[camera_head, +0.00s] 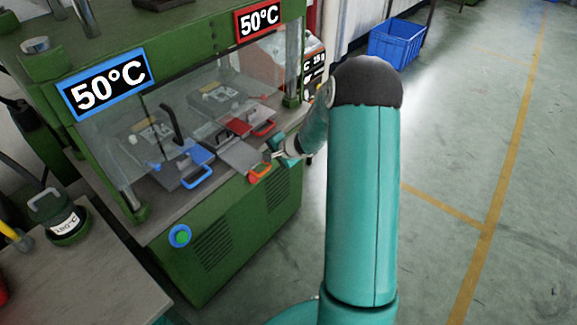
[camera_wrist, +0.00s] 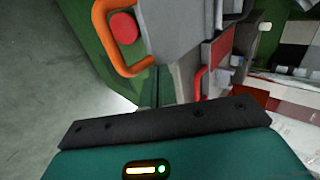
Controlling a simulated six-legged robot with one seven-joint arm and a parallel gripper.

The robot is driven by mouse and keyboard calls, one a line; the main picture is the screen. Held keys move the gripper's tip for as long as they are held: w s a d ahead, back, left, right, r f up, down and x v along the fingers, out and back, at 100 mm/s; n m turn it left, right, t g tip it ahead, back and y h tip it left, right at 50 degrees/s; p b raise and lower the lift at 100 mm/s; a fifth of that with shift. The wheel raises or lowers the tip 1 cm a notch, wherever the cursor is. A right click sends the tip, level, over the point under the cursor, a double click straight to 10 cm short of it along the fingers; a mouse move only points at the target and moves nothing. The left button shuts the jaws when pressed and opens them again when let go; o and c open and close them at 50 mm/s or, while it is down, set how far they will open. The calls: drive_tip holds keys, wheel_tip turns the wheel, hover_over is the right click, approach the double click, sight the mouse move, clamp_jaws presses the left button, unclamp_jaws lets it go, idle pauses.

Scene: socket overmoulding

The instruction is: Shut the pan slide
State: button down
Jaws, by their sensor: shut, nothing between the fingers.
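The pan slide is a flat grey plate (camera_head: 241,156) pulled out from the front of the green press, with an orange handle (camera_head: 260,172) at its outer end. In the wrist view the orange handle (camera_wrist: 98,35) is at upper left and the grey slide (camera_wrist: 170,25) runs beside it. My gripper (camera_head: 270,155) is shut and empty, close to the slide's outer end near the orange handle. I cannot tell whether it touches the slide. Its fingertips are small in the head view and only partly visible in the wrist view.
The press (camera_head: 215,245) carries two 50°C signs (camera_head: 105,86). A side table (camera_head: 95,270) stands at lower left. A blue crate (camera_head: 396,44) is at the back. The floor at right is clear.

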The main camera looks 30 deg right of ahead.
sight(239, 140)
drive_tip(key=w+a, duration=0.1)
drive_tip(key=w, duration=0.3)
drive_tip(key=w+a, duration=0.2)
drive_tip(key=w, duration=0.2)
drive_tip(key=w+a, duration=0.1)
drive_tip(key=w, duration=0.3)
drive_tip(key=shift+w+a, duration=0.15)
